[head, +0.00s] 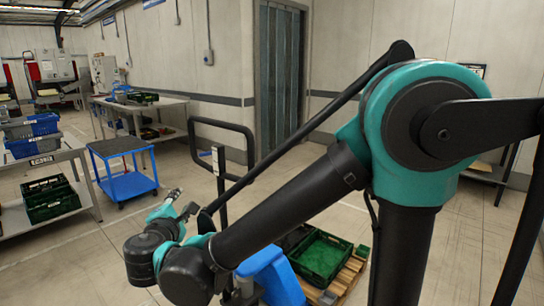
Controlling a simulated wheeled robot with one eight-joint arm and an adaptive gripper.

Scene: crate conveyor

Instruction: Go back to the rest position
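My arm runs from the right side of the head view down to the lower middle, with teal joints and black links. Its far end with my gripper (183,203) shows small near the lower middle left, above the open floor. The fingers are too small and partly hidden by my wrist to tell whether they are open or shut. I see no object clearly held there.
Green crates (322,257) sit on a wooden pallet (349,274), partly behind my arm. A blue cart (126,183) stands left of centre. Shelving with blue crates (33,146) and dark green crates (50,203) is at left. A table (170,101) stands behind.

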